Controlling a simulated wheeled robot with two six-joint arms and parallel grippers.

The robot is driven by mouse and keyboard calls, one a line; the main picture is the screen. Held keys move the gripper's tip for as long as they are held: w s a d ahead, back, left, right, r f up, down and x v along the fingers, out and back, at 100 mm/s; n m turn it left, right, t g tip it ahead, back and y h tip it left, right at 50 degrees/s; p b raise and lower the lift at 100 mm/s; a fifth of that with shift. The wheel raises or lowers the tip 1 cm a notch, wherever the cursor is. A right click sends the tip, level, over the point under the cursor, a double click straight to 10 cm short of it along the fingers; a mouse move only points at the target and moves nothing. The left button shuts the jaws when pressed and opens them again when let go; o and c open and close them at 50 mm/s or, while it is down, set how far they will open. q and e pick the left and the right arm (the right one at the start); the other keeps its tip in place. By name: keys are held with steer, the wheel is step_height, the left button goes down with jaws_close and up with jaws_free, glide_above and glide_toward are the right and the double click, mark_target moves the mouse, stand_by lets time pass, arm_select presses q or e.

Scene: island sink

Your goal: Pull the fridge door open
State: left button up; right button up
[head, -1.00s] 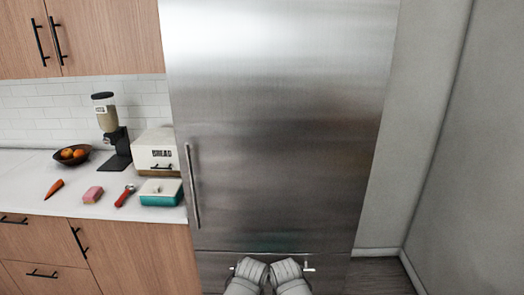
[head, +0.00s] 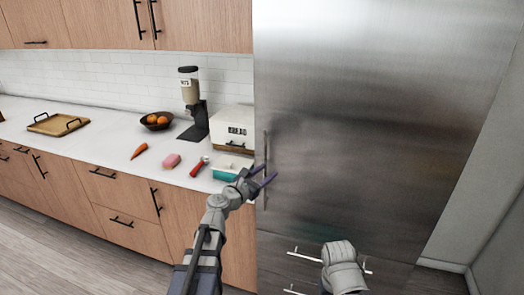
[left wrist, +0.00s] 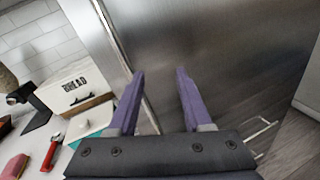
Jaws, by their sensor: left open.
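The tall steel fridge (head: 380,130) fills the right half of the head view, and its door is shut. Its upright door handle (head: 265,145) is a thin bar near the door's left edge. My left gripper (head: 268,178) is open and empty, its purple fingers at about the height of the handle's lower half. In the head view the fingers overlap the handle; I cannot tell whether they touch it. In the left wrist view the open fingers (left wrist: 160,80) point at the fridge front (left wrist: 225,55), near a bright upright strip at its left.
On the counter (head: 110,150) left of the fridge are a bread box (head: 232,118), a teal-and-white dish (head: 225,173), a red-handled tool (head: 198,167) and a pink sponge (head: 171,160). Lower drawer handles (head: 305,256) stick out below the door. A wall stands at the right.

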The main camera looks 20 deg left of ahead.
mark_target(264, 155)
arm_select(q)
steer(key=a+r+n+t+y, duration=0.1)
steer(key=a+r+n+y, duration=0.1)
steer(key=a+n, duration=0.25)
steer(key=shift+m, duration=0.45)
steer(key=shift+x, duration=4.35)
steer(key=shift+s, duration=0.1)
steer(key=shift+c, duration=0.3)
jaws_close()
